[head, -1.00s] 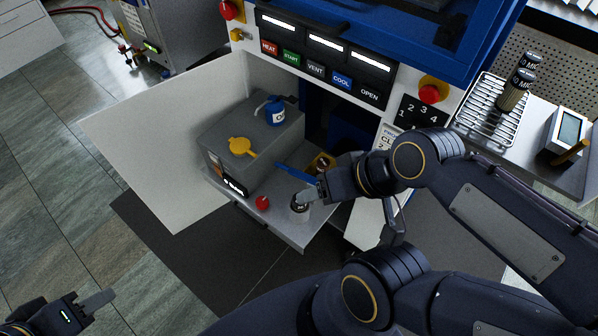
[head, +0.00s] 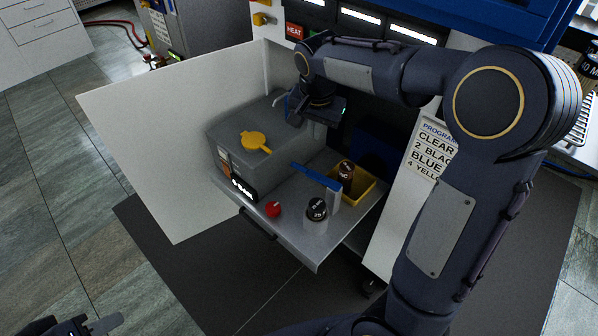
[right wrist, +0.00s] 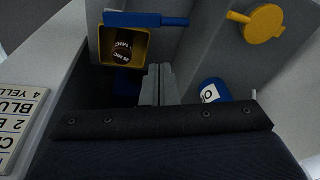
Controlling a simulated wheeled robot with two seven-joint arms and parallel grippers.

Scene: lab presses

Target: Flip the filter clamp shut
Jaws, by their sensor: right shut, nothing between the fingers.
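A blue bar (head: 315,176) extends over the grey drawer shelf, its right end by an upright pale post. In the right wrist view the bar (right wrist: 146,19) lies across the top, beside a yellow square holder (right wrist: 140,55). A yellow paddle-shaped lever (head: 256,141) lies on top of the grey box; it also shows in the wrist view (right wrist: 264,24). I cannot tell which of these is the filter clamp. My right gripper (right wrist: 158,85) is shut and empty, above the rear of the drawer, apart from both. My left gripper (head: 104,325) is at the bottom left; its finger gap is unclear.
A black-capped metal jar (head: 316,210) and a red knob (head: 273,209) are at the drawer's front. A brown bottle (head: 345,173) sits in the yellow holder. A blue bottle (right wrist: 213,91) is close to my right fingers. A white door panel (head: 170,150) stands open at left.

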